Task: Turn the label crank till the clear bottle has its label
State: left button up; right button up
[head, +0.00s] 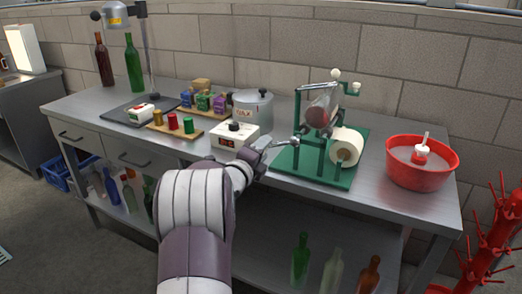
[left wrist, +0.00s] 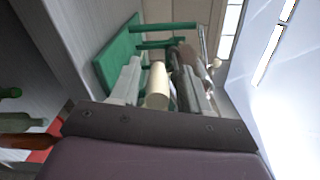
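The green labelling stand (head: 308,172) is on the bench, right of centre, with a white label roll (head: 346,148) at its front. A clear bottle (head: 322,104) with a reddish end lies tilted on top; I cannot tell whether it bears a label. Pale knobs (head: 335,75) show above it, but I cannot tell which is on the crank. My left gripper (head: 281,144) is at the stand's left front side. In the left wrist view its fingers (left wrist: 160,68) are apart, with the stand (left wrist: 116,52) and roll (left wrist: 156,86) beyond them. My right gripper is out of view.
A red basin (head: 422,178) stands right of the stand. A white box with a dark knob (head: 234,136), a metal pot (head: 253,110) and small coloured items stand to the left. Two bottles (head: 134,65) stand at the back left. A red rack (head: 492,240) is at the right.

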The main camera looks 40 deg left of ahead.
pick_arm(q)
jog(key=shift+s+r, duration=0.1)
jog(key=shift+s, duration=0.05)
jog(key=shift+s, duration=0.35)
jog(key=v, duration=1.2)
jog(key=shift+p, duration=0.3)
jog(key=shift+w+d, duration=0.1)
jog(key=shift+w, duration=0.05)
